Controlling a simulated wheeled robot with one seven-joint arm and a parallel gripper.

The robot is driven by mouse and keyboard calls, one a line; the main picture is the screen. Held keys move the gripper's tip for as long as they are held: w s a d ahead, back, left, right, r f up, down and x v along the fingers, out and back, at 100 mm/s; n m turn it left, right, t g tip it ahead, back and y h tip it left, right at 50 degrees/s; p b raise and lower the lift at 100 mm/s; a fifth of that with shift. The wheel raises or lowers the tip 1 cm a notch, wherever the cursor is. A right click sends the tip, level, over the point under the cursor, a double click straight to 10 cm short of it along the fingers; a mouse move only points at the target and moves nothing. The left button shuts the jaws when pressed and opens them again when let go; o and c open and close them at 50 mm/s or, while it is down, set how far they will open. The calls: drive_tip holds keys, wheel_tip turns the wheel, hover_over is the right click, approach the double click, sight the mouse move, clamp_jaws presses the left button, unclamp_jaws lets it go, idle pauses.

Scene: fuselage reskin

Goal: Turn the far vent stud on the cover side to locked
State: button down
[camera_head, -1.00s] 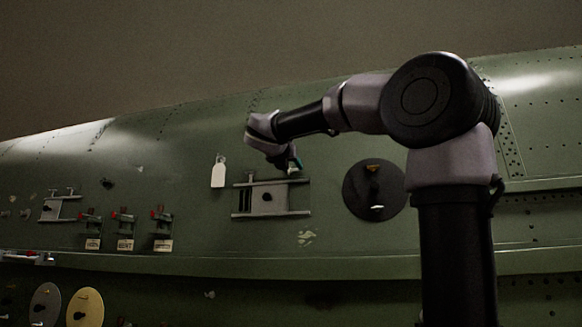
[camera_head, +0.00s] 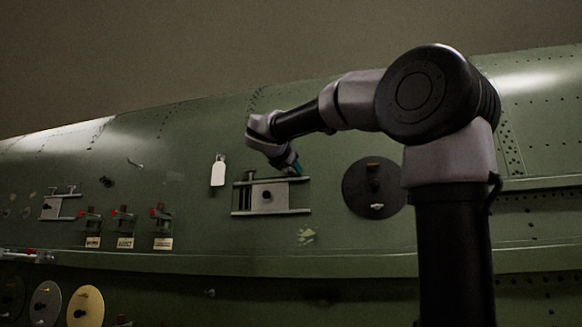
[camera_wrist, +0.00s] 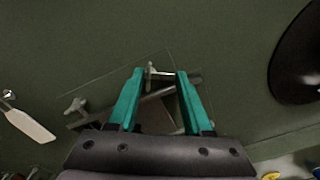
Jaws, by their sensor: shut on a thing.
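The vent (camera_head: 269,198) is a grey plate with a dark hole between two rails on the green fuselage skin. Its dark slotted opening shows at its left end. In the wrist view my gripper (camera_wrist: 161,73) has its teal fingers on either side of a small pale winged stud (camera_wrist: 152,76), shut on it at the vent's upper rail. Another stud (camera_wrist: 75,106) stands free at the rail's other end, on the left. In the head view my gripper (camera_head: 297,168) is at the vent's upper right corner and hides the held stud.
A white tag (camera_head: 218,171) hangs left of the vent. A dark round disc (camera_head: 371,203) with a yellow tab is on its right. A smaller railed vent (camera_head: 50,207) is at far left.

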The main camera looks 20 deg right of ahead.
idle(0.4)
drive_tip(key=shift+c, duration=1.6)
unclamp_jaws()
drive_tip(key=v, duration=1)
drive_tip(key=shift+s+a, duration=0.25)
drive_tip(key=shift+s, duration=0.05)
